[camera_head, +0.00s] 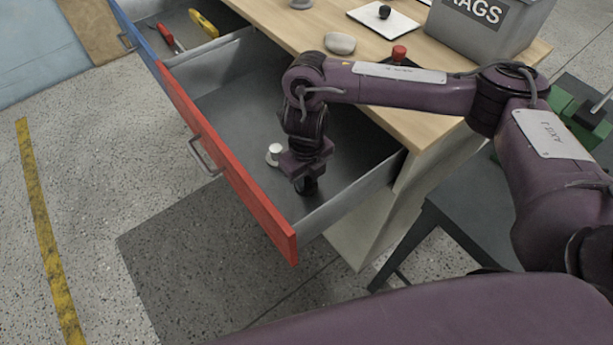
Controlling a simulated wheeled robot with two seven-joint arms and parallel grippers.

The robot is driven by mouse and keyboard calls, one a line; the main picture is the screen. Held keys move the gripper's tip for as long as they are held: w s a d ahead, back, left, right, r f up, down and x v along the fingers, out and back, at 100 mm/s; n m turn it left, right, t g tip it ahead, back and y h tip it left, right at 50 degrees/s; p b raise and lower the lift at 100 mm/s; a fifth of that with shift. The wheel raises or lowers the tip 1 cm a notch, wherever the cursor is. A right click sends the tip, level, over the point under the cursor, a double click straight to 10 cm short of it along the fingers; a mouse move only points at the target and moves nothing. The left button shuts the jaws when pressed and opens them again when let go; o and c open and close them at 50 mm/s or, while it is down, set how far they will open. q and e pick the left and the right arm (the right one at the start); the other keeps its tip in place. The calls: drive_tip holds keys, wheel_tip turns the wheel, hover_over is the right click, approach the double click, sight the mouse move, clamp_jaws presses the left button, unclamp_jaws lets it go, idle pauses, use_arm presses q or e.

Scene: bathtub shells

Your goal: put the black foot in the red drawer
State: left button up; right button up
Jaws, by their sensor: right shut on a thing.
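The red drawer (228,172) is pulled open, with a red front and a grey inside. My right gripper (306,180) reaches down into its near right part and points downward. It is shut on the black foot (306,187), a small dark piece mostly hidden by the jaws. The foot is low inside the drawer; I cannot tell whether it touches the drawer floor. My left gripper is not in view.
A small white piece (274,155) lies in the red drawer, left of my gripper. A blue-fronted drawer (137,37) stands open behind, with red and yellow tools. On the wooden top (285,22) are a grey stone (340,43), a red knob (399,53) and a rags box (480,30).

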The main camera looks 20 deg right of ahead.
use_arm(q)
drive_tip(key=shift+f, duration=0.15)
use_arm(e)
drive_tip(key=shift+f, duration=0.15)
drive_tip(key=o, duration=1)
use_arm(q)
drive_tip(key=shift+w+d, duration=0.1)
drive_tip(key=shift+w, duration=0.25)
use_arm(e)
drive_tip(key=shift+r, duration=0.25)
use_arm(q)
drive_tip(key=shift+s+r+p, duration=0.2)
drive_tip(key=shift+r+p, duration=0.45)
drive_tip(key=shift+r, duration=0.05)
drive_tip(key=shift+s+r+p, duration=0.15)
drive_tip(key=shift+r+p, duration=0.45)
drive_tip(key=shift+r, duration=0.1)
use_arm(e)
wheel_tip(320, 180, up, 12)
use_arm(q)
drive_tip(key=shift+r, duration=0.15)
